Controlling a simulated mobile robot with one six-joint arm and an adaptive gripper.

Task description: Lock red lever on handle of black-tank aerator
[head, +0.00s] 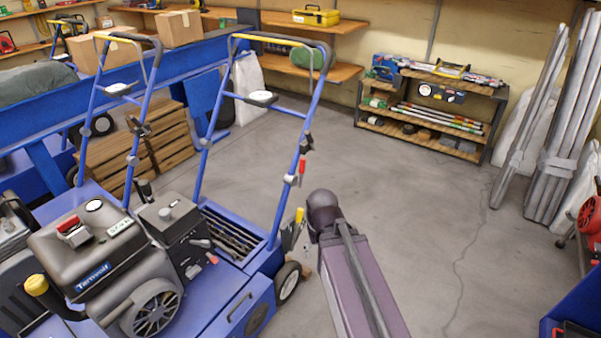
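The aerator with the black tank (85,235) stands at the lower left, with a red cap on the tank. A blue tubular handle (312,100) rises behind the engine and appears to belong to this machine. A small red lever (301,168) sits on the handle's right tube, roughly upright beside a pale clamp. It is too small to tell whether it is locked. My purple arm link reaches up from the bottom centre, its rounded dark end right of the handle's foot. My gripper cannot be made out.
A second blue handle (143,115) stands to the left. A yellow-topped lever (298,217) stands near the black wheel (287,283). A low shelf (430,140) and wrapped poles (565,150) line the back and right. The middle floor (420,200) is clear.

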